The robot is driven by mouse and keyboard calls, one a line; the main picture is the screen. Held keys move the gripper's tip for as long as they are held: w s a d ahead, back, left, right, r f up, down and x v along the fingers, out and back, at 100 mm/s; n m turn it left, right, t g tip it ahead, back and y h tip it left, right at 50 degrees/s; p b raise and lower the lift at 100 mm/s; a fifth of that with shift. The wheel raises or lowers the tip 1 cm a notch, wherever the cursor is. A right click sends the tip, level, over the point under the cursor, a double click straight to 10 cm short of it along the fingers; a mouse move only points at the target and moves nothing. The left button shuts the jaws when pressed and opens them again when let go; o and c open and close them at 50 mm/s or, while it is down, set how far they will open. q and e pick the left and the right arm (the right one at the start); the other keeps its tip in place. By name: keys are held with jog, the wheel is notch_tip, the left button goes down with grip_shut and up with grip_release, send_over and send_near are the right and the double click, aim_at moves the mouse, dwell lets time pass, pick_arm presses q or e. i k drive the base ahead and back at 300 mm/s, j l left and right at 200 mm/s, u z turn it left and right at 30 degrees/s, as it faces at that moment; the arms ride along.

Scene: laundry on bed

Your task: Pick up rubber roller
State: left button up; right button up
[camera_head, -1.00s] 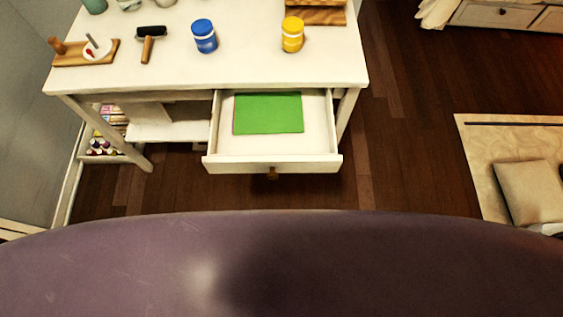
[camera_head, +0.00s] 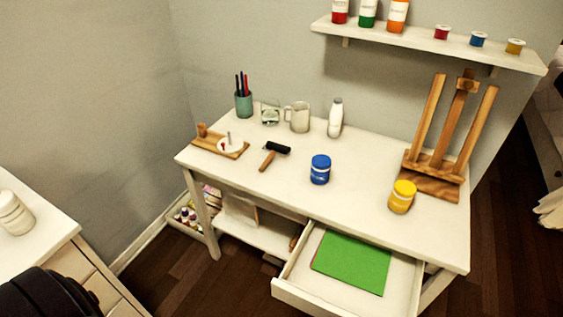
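The rubber roller (camera_head: 274,154) lies on the white desk (camera_head: 330,195), left of the middle. It has a black cylinder and a wooden handle that points toward the front left. It lies between the wooden board with a white dish and the blue paint jar, apart from both. Neither of my grippers is in view.
A blue jar (camera_head: 320,169) and a yellow jar (camera_head: 402,196) stand on the desk. A wooden easel (camera_head: 445,135) stands at its right end. The open drawer (camera_head: 299,268) holds a green sheet (camera_head: 351,262) and juts out in front. A white cabinet (camera_head: 32,235) stands at left.

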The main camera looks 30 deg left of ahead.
aim_at(273, 147)
jog(key=j+u, duration=0.2)
jog(key=u, duration=0.15)
jog(key=k+j+u, duration=0.1)
jog(key=j+u, duration=0.15)
jog(key=u, duration=0.15)
